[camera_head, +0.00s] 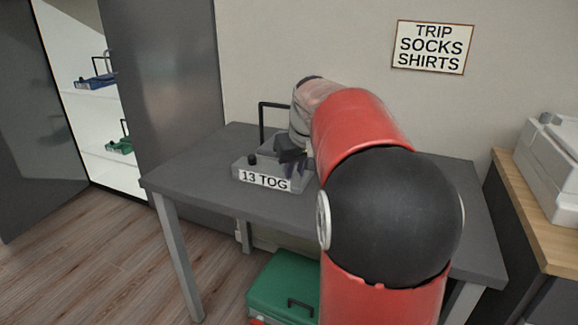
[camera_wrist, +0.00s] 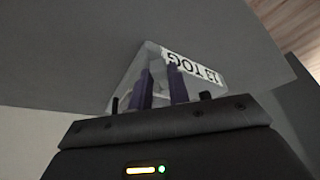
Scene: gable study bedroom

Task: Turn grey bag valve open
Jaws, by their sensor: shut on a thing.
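The grey bag (camera_head: 243,169) lies on the dark grey table, with a "13 TOG" label on its front and a black handle standing up at its back. A small black knob (camera_head: 252,159) shows on its top left. My gripper (camera_head: 292,160) is at the right part of the bag's top, shut on a part I take to be the valve, which the fingers hide. In the wrist view the bag (camera_wrist: 153,61) lies beyond my two purple fingers (camera_wrist: 160,85), its label upside down. How far the valve is turned cannot be told.
The table (camera_head: 215,205) is otherwise mostly clear. A green case (camera_head: 280,285) stands on the floor below. An open cabinet at left holds a blue bag (camera_head: 97,82) and a green bag (camera_head: 120,146). A wooden-topped counter with a pale box (camera_head: 550,165) stands at right.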

